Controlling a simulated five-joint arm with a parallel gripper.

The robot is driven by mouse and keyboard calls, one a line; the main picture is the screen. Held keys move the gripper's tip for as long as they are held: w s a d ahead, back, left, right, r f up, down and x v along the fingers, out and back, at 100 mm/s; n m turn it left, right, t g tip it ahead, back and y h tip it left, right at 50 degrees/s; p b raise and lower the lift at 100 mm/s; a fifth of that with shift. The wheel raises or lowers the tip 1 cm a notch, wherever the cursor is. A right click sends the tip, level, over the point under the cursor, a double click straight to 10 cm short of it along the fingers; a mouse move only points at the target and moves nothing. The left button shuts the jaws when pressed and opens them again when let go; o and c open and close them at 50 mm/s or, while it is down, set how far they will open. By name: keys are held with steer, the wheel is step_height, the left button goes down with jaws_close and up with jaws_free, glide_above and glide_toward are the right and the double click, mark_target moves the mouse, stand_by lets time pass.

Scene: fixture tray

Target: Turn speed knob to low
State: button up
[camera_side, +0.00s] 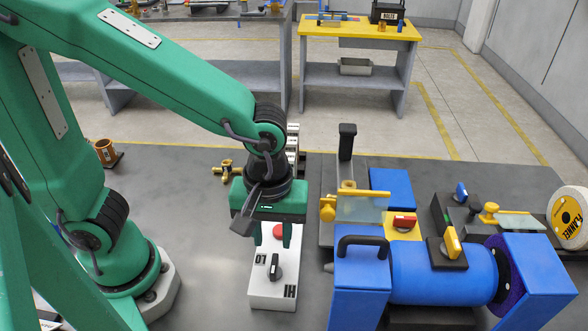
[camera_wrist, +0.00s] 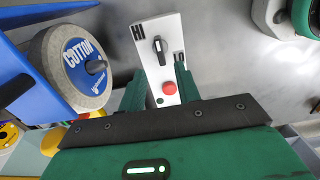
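The speed knob (camera_side: 275,269) is a black bar-shaped knob on a white control box (camera_side: 262,298). The box has LO at the knob's upper left and HI at its lower right in the side view. In the wrist view the knob (camera_wrist: 160,50) stands upright in the picture, its pale mark seemingly towards the HI end; the exact setting is hard to tell. A red button (camera_side: 280,231) sits behind the knob. My gripper (camera_side: 273,238) is open and empty above the box's button end, not touching the knob. Its fingers straddle the box in the wrist view (camera_wrist: 160,85).
A blue machine (camera_side: 440,272) with a black handle and yellow lever stands right of the box. A fixture with a clear shield (camera_side: 362,208) stands behind it. A COTTON wheel (camera_wrist: 75,68) shows at left in the wrist view. The grey table left of the box is clear.

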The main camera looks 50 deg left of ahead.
mark_target(274, 263)
steer(key=shift+f, duration=3.65)
jaws_close()
